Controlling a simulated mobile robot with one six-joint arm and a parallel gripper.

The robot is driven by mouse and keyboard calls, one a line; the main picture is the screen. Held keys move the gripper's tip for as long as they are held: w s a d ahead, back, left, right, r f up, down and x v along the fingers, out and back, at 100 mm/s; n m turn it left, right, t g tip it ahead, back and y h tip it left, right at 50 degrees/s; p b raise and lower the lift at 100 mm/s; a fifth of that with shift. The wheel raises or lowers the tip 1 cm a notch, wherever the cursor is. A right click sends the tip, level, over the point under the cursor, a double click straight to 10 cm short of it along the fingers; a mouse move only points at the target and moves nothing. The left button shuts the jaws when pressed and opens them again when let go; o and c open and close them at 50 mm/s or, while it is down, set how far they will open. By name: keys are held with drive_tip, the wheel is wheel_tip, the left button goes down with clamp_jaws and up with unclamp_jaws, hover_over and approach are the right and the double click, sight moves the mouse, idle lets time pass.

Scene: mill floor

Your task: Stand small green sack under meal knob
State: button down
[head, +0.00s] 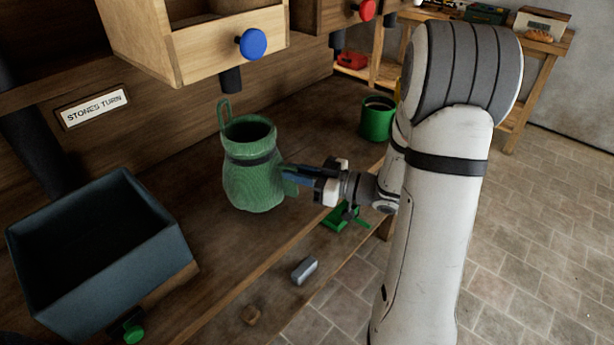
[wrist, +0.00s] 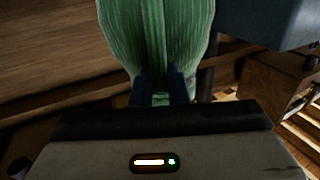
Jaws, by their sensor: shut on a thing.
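The small green sack (head: 250,180) has an open top, a dark band and a loop at its rim. It is upright in the head view, below and beside the blue knob (head: 253,43) and near the dark spout (head: 231,80). My gripper (head: 292,180) is shut on the sack's right side. The sack (wrist: 155,35) fills the top middle of the wrist view, with my gripper (wrist: 160,92) at its near side. I cannot tell whether its base touches the bench. A red knob (head: 366,9) is farther right. No label names the meal knob.
A dark open bin (head: 165,250) stands at the left front. A green pot (head: 377,120) stands farther back on the bench (head: 185,150). A sign (head: 94,108) reads "STONES TURN".

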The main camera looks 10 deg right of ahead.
sight(280, 171)
drive_tip(key=x, duration=0.3)
drive_tip(key=shift+w+a+f, duration=0.1)
drive_tip(key=shift+a+f, duration=0.1)
drive_tip(key=shift+f, duration=0.05)
drive_tip(key=shift+d+f+b, duration=0.15)
drive_tip(key=shift+f+b, duration=0.65)
drive_tip(key=c, duration=1.3)
unclamp_jaws()
drive_tip(key=shift+c, duration=0.2)
